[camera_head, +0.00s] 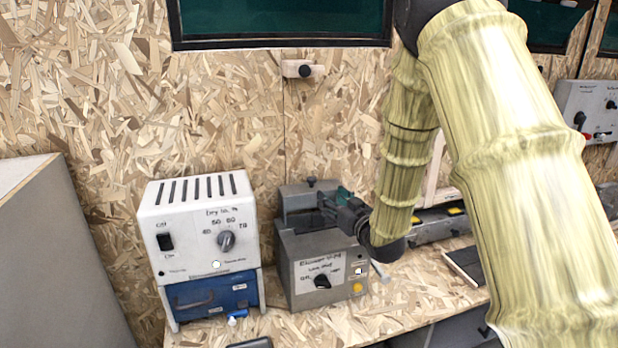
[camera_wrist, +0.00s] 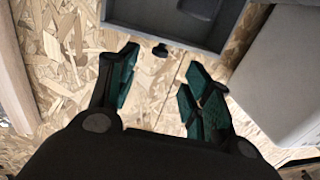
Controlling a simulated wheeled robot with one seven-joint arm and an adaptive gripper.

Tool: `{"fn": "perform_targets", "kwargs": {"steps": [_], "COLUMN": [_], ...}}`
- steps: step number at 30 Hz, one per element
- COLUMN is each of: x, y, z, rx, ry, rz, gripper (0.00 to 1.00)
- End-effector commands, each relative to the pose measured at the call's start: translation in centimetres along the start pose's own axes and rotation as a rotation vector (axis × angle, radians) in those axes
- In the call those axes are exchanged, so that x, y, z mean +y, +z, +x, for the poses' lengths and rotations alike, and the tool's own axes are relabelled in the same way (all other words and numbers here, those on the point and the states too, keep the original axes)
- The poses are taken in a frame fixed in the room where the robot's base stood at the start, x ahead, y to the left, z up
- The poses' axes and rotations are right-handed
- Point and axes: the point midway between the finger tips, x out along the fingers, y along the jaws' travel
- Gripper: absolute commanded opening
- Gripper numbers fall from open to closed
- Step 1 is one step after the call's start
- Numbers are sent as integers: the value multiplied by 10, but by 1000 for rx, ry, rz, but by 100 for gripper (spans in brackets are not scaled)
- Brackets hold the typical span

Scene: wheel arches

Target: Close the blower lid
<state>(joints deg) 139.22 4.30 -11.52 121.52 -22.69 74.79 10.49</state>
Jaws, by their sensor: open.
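The blower (camera_head: 318,268) is a grey box with a dial and a yellow button, standing on the bench against the wall. Its grey lid (camera_head: 297,197) stands raised at the back, with a small dark knob on its upper edge. My gripper (camera_head: 332,200) is above the blower, close to the front of the lid; contact cannot be told.
A white and blue dryer box (camera_head: 200,245) stands left of the blower. A grey panel (camera_head: 60,260) rises at far left. A wooden wall with a dark window (camera_head: 280,20) is behind. A grey rail unit (camera_head: 440,228) lies right of the blower, beyond my arm.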

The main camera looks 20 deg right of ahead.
Motion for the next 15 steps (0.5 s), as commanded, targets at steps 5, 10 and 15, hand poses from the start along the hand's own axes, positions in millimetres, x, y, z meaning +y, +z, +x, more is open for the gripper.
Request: {"fn": "perform_targets", "kwargs": {"steps": [5,10,15], "x": [-4,-9,-9], "y": [-9,-8,-8], "z": [7,34,63], "rx": [12,8,8], "ry": [-8,-15,-14], "rz": [-2,-2,-3], "gripper": [50,50,50]}}
